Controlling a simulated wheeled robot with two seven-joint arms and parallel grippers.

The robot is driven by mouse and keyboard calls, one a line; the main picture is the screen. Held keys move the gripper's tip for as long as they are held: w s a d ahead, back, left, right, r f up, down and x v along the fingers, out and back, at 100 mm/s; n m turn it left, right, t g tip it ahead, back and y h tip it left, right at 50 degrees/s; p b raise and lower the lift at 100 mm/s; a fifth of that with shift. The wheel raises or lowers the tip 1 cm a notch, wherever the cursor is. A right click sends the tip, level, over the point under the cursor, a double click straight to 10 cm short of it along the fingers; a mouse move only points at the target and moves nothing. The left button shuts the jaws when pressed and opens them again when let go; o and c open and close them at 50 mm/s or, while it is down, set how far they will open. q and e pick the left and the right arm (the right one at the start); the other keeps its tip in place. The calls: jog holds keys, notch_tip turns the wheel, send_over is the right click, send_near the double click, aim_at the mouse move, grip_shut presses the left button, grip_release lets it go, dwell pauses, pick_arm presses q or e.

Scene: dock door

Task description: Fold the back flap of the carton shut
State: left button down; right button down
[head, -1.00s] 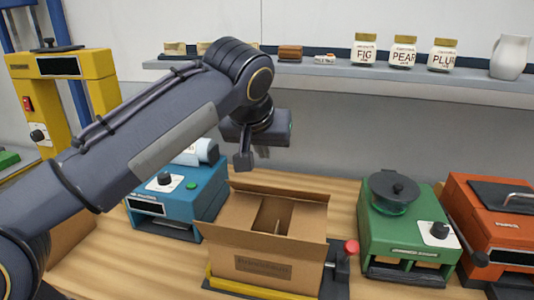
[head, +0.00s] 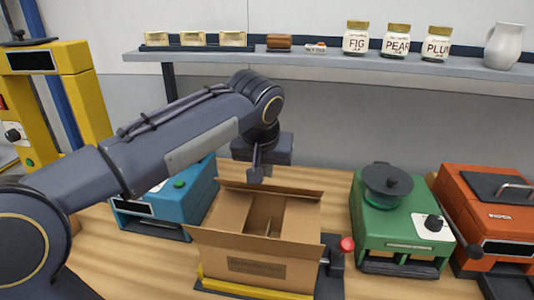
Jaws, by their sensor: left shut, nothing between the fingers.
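The brown cardboard carton (head: 257,268) stands on the workbench, its top open and inner dividers visible. Its back flap (head: 295,191) stands up along the far edge, not lying over the opening. My left gripper (head: 254,176) points down at the back flap, its fingers shut and empty. The fingertips overlap the flap's upper edge in the picture; I cannot tell whether they touch it. My right gripper is not in view.
A yellow holder bar (head: 240,285) runs along the carton's front, with a red-knobbed clamp (head: 346,245) at right. A blue machine (head: 165,208) stands left, a green one (head: 400,225) and an orange one (head: 500,215) right. A shelf (head: 400,66) with jars runs behind.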

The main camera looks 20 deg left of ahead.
pick_arm(q)
jog(key=shift+s+d+f, duration=0.1)
jog(key=shift+s+f, duration=0.2)
jog(key=shift+f, duration=0.05)
jog(key=s+d+f+t+y+b, duration=0.1)
jog(key=s+f+t+b, duration=0.3)
jog(key=b, duration=1)
jog(key=shift+s+f, duration=0.45)
jog(key=shift+f, duration=0.55)
jog(key=shift+d+b, duration=0.15)
jog(key=shift+b, duration=0.15)
jog(key=shift+w, duration=0.1)
